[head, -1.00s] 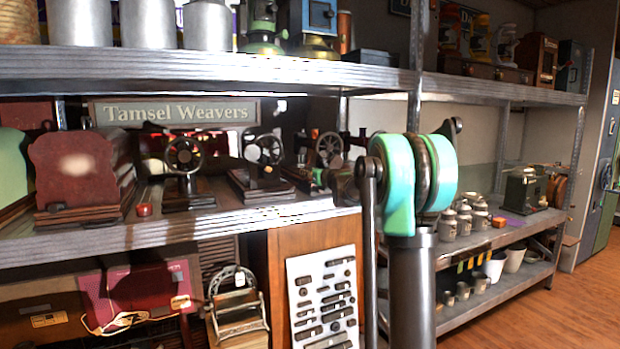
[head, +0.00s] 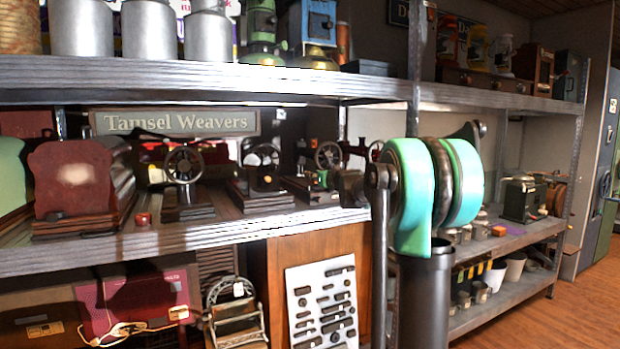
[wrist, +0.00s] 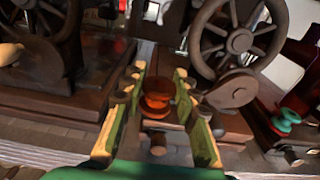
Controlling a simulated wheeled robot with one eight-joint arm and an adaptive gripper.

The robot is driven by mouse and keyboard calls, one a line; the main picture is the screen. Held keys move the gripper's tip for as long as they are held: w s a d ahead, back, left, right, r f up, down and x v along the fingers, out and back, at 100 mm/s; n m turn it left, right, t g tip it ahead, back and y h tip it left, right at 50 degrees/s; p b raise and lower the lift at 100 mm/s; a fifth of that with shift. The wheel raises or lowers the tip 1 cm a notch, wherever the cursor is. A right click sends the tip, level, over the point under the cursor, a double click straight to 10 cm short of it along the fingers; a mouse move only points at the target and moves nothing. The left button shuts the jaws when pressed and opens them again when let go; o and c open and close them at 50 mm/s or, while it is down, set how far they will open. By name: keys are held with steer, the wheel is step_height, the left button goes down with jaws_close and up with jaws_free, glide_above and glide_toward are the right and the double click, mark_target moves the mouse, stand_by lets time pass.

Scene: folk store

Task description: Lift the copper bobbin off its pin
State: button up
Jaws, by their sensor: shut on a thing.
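The copper bobbin (wrist: 157,103) is a small shiny orange-brown spool in the middle of the wrist view. My gripper (wrist: 160,76) has its two pale-edged, green-sided fingers on either side of the bobbin and is shut on it. A brown rounded peg or stub (wrist: 157,138) shows just below the bobbin in the picture. I cannot tell whether the bobbin is still around its pin. In the head view I cannot pick out the bobbin among the dark machines near my wrist.
A spoked handwheel (wrist: 236,40) stands close to the right finger. A green bobbin (wrist: 286,119) is further right. A dark machine base (wrist: 60,78) is on the left. In the head view, old sewing machines (head: 183,180) line the middle shelf (head: 190,236), with the upper shelf (head: 200,72) above.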

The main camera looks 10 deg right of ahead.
steer(key=v, duration=1.3)
steer(key=shift+s+f, duration=0.3)
steer(key=shift+f, duration=0.05)
steer(key=shift+d+r, duration=0.1)
steer(key=shift+r, duration=0.05)
steer(key=shift+r, duration=0.4)
